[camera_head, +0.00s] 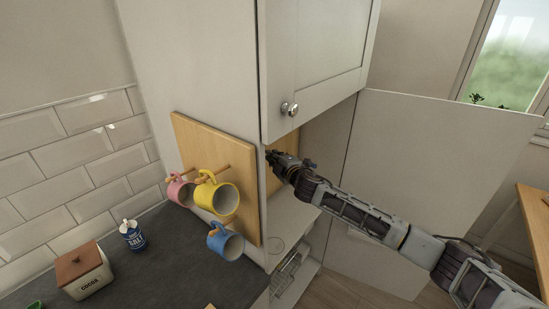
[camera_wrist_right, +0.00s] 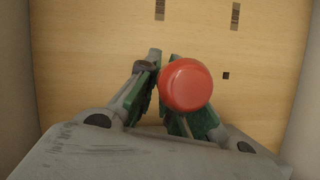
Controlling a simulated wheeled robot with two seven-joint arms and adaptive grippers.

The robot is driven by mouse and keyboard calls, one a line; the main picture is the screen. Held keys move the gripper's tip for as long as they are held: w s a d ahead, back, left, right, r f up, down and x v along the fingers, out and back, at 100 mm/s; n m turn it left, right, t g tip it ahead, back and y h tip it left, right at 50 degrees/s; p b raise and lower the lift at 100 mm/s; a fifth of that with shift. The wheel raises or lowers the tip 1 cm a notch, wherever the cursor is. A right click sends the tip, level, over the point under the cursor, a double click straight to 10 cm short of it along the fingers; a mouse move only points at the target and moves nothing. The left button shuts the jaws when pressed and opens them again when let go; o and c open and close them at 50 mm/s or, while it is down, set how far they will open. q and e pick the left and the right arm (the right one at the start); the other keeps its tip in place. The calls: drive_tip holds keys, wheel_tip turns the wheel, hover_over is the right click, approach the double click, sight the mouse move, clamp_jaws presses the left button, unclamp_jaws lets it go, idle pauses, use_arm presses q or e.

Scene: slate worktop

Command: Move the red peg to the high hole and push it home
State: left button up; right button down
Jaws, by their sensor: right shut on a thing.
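The red peg shows its round, glossy red end (camera_wrist_right: 186,85) in the wrist view. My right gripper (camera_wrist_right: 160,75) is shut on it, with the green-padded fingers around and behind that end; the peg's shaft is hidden. Behind it is a pale wooden board (camera_wrist_right: 85,60). The board has a small dark square hole (camera_wrist_right: 226,76) right of the peg, and two dark slot-like marks, one top middle (camera_wrist_right: 159,10) and one top right (camera_wrist_right: 235,15). In the head view my right gripper (camera_head: 273,158) reaches into the cabinet opening; the peg cannot be made out there. My left gripper is not in view.
A cabinet door with a knob (camera_head: 289,109) hangs above my right arm. A wooden mug board (camera_head: 185,135) on the cabinet side carries pink (camera_head: 181,192), yellow (camera_head: 225,200) and blue (camera_head: 226,242) mugs. A cocoa box (camera_head: 84,272) and salt pot (camera_head: 132,236) stand on the worktop.

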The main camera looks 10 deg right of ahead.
drive_tip(key=shift+w+a+r, duration=0.1)
drive_tip(key=shift+w+a, duration=0.15)
drive_tip(key=c, duration=1.5)
unclamp_jaws()
drive_tip(key=shift+v, duration=5.95)
drive_tip(key=shift+s, duration=0.1)
